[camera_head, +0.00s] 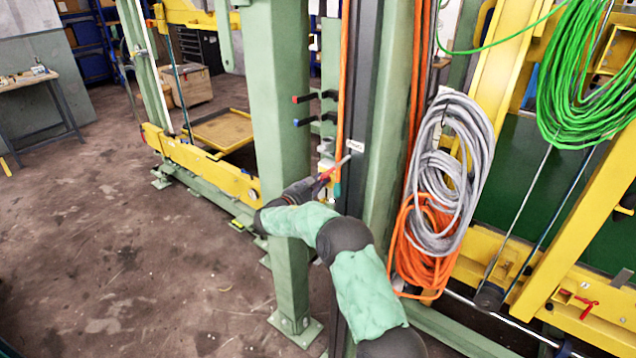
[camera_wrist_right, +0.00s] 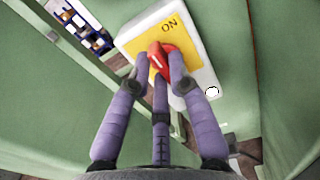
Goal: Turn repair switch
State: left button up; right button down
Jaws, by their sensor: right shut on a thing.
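The repair switch shows in the right wrist view as a white box with a yellow plate (camera_wrist_right: 178,30) marked "ON" and a red knob (camera_wrist_right: 166,62) in its middle. My right gripper (camera_wrist_right: 163,72) has its purple fingers closed around the red knob. In the head view my right arm reaches up from the bottom to the green column, with the right gripper (camera_head: 322,184) beside it. The switch is small and mostly hidden there. My left gripper does not show in either view.
A green column (camera_head: 275,120) stands just left of my right gripper. Grey cables (camera_head: 450,170) and orange cables (camera_head: 425,245) hang to the right. A green cable coil (camera_head: 585,85) hangs at the upper right. The floor (camera_head: 120,250) at the left is open.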

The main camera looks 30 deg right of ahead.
jog(key=n+p, duration=0.4)
jog(key=n, duration=0.2)
jog(key=n+p, duration=0.4)
jog(key=n, duration=0.2)
jog(key=f+n+p, duration=0.1)
jog(key=n+p, duration=0.3)
jog(key=n, duration=0.1)
jog(key=shift+n, duration=0.4)
jog(key=shift+p, duration=0.3)
jog(key=c, duration=1.1)
grip_release()
jog(key=shift+w, duration=0.1)
jog(key=shift+c, duration=0.2)
jog(key=shift+a, duration=0.1)
jog(key=v, duration=1.2)
